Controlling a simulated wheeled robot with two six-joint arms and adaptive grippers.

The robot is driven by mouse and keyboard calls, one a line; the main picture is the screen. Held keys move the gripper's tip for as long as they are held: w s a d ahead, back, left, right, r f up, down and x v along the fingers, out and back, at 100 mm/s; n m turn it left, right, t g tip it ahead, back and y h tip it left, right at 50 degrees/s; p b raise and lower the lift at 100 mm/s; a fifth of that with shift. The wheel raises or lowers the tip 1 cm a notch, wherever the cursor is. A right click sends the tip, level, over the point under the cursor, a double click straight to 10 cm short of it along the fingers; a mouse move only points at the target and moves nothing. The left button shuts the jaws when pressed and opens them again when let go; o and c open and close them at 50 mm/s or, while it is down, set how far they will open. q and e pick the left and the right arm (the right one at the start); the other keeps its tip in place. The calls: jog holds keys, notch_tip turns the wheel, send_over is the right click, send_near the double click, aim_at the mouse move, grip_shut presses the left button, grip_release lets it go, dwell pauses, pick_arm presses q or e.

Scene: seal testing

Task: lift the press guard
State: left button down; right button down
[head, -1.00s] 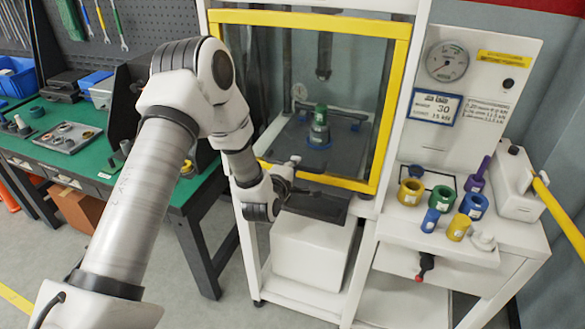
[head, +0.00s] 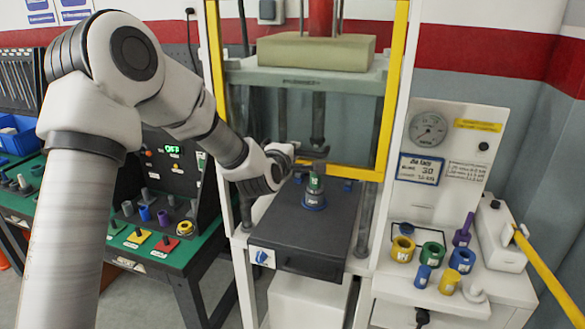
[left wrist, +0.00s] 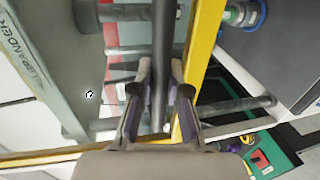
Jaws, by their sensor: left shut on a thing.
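The press guard is a clear panel in a yellow frame (head: 345,172). Its bottom edge now stands above the press bed (head: 330,232), leaving the bed open to the front. My left gripper (head: 302,156) is at the guard's lower edge, shut on its dark handle bar. In the left wrist view the fingers (left wrist: 160,100) close around the dark bar (left wrist: 163,45), beside the yellow frame (left wrist: 208,45). A green and blue fixture (head: 314,192) stands upright on the bed, below the guard. My right gripper is not in view.
A shelf at the right holds several coloured rings and plugs (head: 434,255), a gauge (head: 428,128) and a yellow lever (head: 548,272). A green bench (head: 150,250) with a control box (head: 180,180) stands at the left. White press posts flank the guard.

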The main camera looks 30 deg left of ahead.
pick_arm(q)
jog(key=shift+r, duration=0.75)
jog(key=c, duration=1.1)
grip_release()
jog(key=shift+c, duration=0.2)
jog(key=v, duration=1.2)
jog(key=shift+f, duration=0.1)
